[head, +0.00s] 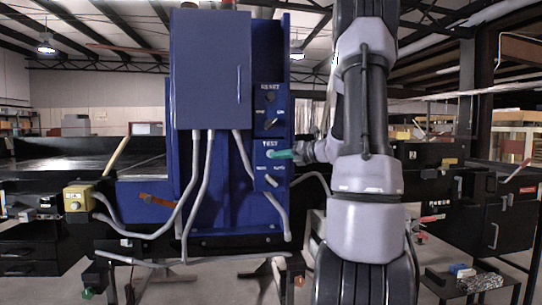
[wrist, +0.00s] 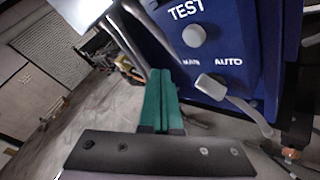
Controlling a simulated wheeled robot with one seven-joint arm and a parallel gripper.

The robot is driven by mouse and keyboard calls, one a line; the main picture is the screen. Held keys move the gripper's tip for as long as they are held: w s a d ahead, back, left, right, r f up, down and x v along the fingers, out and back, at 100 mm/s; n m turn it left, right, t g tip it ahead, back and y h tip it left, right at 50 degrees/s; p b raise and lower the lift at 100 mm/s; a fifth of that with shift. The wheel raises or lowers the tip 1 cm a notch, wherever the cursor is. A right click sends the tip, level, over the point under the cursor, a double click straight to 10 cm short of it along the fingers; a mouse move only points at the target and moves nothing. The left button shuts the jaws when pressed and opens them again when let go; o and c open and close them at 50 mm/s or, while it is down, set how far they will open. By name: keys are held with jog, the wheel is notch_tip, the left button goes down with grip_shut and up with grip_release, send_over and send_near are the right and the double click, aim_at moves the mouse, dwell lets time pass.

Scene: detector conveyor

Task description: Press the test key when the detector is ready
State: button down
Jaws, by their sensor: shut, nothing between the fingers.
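The test key is a round pale button (head: 270,153) under the word TEST on the blue detector panel; it also shows in the wrist view (wrist: 194,35). My gripper (head: 280,155) has green fingers, shut together and empty. In the head view they overlap the panel beside the key. In the wrist view my fingertips (wrist: 161,72) are below and left of the key, with no contact visible. A pale selector lever (wrist: 210,86) sits below the key, by the label AUTO. Parts of red and amber fittings show atop the cabinet (head: 210,70), cut off; whether they are lit is unclear.
A RESET label and a black knob (head: 270,124) are above the key. Grey conduits (head: 200,180) run down the cabinet front. A yellow box (head: 78,199) with a button stands left, and a dark conveyor (head: 60,160) lies behind. Open floor shows in the wrist view.

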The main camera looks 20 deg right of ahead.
aim_at(267, 154)
jog(key=shift+w+d, duration=0.25)
jog(key=shift+w, duration=0.55)
jog(key=shift+w+d, duration=0.2)
jog(key=shift+w, duration=0.65)
jog(key=shift+w+d, duration=0.25)
jog(key=shift+w, duration=0.55)
jog(key=shift+w, duration=0.1)
jog(key=shift+w+d, duration=0.1)
jog(key=shift+w, duration=0.2)
jog(key=shift+w+d, duration=0.15)
jog(key=shift+w, duration=0.35)
dwell(0.6)
jog(key=shift+s, duration=0.2)
jog(key=shift+s+a, duration=0.25)
jog(key=shift+s, duration=0.45)
jog(key=shift+s+a, duration=0.25)
jog(key=shift+s, duration=0.55)
jog(key=shift+s+a, duration=0.2)
jog(key=shift+s, duration=0.6)
jog(key=shift+s+a, duration=0.25)
jog(key=shift+s, duration=0.55)
